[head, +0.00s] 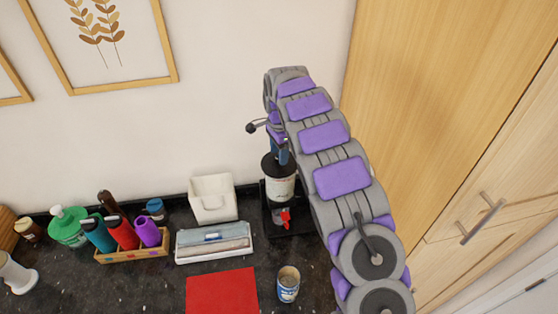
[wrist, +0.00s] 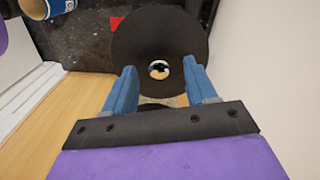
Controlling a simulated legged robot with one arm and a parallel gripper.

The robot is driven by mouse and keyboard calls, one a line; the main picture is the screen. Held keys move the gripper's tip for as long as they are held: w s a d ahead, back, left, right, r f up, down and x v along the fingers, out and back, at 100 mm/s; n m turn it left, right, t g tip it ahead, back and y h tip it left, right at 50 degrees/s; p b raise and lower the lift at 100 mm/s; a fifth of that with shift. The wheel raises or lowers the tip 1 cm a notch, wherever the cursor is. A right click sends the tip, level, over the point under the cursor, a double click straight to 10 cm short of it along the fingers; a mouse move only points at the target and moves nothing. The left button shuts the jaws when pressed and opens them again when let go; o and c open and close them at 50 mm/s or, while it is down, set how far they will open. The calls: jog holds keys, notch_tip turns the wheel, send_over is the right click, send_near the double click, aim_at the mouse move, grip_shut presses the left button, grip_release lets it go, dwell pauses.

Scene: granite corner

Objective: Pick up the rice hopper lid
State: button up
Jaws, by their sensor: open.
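The rice hopper (head: 282,188) stands on a black base at the back of the dark counter, with a cream body and a red part low on its front. Its round black lid (head: 271,160) sits on top. My gripper (head: 283,152) is just above the lid, pointing down. In the wrist view its blue fingers (wrist: 160,70) are open, one on each side of the knob. Whether they touch the lid is unclear.
A wooden cabinet (head: 440,120) stands close on the right, with the wall behind. A can (head: 288,283), red mat (head: 222,292), white tray (head: 214,255) and white holder (head: 212,198) are nearby. Several bottles stand further left, some in a wooden box (head: 133,254).

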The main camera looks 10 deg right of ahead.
jog(key=shift+w+f, duration=0.1)
jog(key=shift+f, duration=0.3)
grip_shut()
jog(key=shift+r, duration=0.2)
